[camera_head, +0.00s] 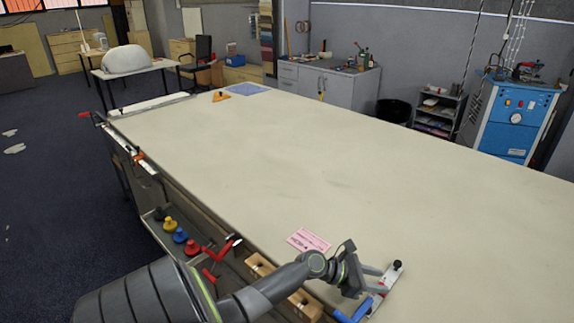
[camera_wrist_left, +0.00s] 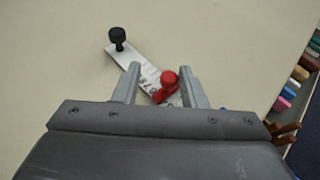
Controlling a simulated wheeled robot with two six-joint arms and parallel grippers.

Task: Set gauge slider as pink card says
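The pink card (camera_head: 309,240) lies flat on the table, with print too small to read surely. The gauge (camera_head: 391,278) is a pale strip at the near edge, with a black knob (camera_wrist_left: 117,36) at its far end. In the wrist view, the strip (camera_wrist_left: 148,72) carries printed figures, and a red slider knob (camera_wrist_left: 168,82) sits on it. My left gripper (camera_wrist_left: 160,78) is open, one finger on each side of the red knob, with a gap showing to the left finger. Contact on the right is unclear. My gripper (camera_head: 378,280) hides part of the gauge in the head view. My right gripper is not in view.
The cloth table (camera_head: 250,150) is mostly clear. Along its near side are a tray with coloured knobs (camera_head: 180,235), a red clamp (camera_head: 220,250) and wooden blocks (camera_head: 303,304). An orange triangle (camera_head: 221,96) and a blue mat (camera_head: 247,89) lie at the far end.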

